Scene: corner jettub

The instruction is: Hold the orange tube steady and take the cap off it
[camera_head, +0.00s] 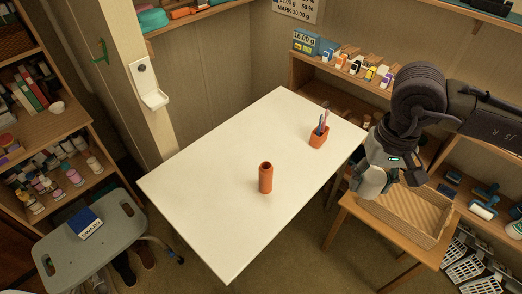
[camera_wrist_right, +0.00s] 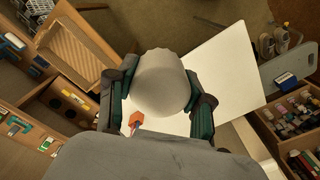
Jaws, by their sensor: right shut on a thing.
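The orange tube (camera_head: 265,178) stands upright near the middle of the white table. Its top shows a dark round opening with no cap on it. My right gripper (camera_head: 382,184) is off the table's right edge, well apart from the tube. In the right wrist view, my right gripper (camera_wrist_right: 160,98) is shut on a pale grey round piece, which looks like the cap (camera_wrist_right: 162,80). The tube cannot be made out in that view. My left gripper is not in view, and nothing holds the tube.
An orange cup (camera_head: 318,139) with pens stands near the table's right corner. The rest of the white table (camera_head: 215,185) is clear. A grey stool (camera_head: 105,240) stands at the left.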

